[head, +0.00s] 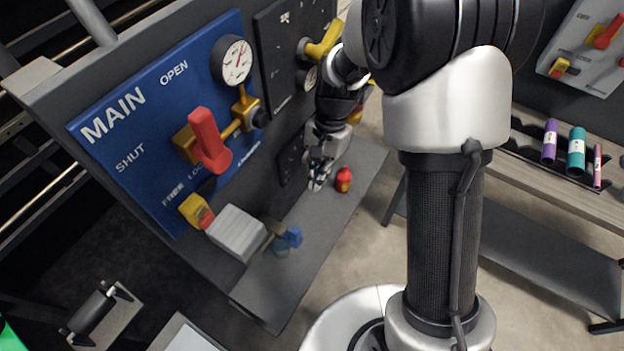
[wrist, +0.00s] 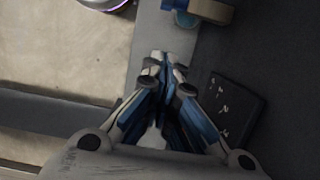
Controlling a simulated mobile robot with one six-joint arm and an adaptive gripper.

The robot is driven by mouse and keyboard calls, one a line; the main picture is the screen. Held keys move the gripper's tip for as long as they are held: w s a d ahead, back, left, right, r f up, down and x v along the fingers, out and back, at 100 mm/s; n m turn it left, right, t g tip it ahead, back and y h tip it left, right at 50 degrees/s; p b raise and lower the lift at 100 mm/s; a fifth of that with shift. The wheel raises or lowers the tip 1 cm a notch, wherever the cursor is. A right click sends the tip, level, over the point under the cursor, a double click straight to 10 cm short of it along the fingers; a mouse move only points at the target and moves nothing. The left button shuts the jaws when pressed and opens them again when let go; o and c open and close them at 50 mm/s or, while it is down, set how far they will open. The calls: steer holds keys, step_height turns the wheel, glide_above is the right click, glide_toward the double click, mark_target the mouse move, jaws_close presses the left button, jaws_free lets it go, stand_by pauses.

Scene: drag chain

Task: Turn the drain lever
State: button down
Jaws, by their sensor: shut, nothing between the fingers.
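My gripper (head: 318,180) points down over the grey ledge, in front of a small dark plate (head: 291,160). In the wrist view its fingers (wrist: 165,68) are together with nothing between them. That view also shows a dark plate with pale marks (wrist: 233,108) to the right of the fingers. No label reading "drain" is legible. A lever with a yellow handle (head: 325,42) is on the black panel above my gripper. A red lever (head: 209,140) sits on the blue MAIN panel. Part of the black panel is hidden behind my arm, so I cannot tell which lever is the drain lever.
A small red object (head: 344,180) stands on the ledge (head: 325,225) close to my gripper. A grey block (head: 236,232) and a blue item (head: 293,237) are at its near end. A gauge (head: 233,61) tops the blue panel. Coloured cylinders (head: 576,150) lie on a right-hand bench.

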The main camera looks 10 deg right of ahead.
mark_target(292, 235)
steer(key=s+a+f+b, duration=0.4)
steer(key=s+f, duration=0.1)
steer(key=f, duration=0.4)
steer(key=shift+s, duration=0.15)
stand_by(0.4)
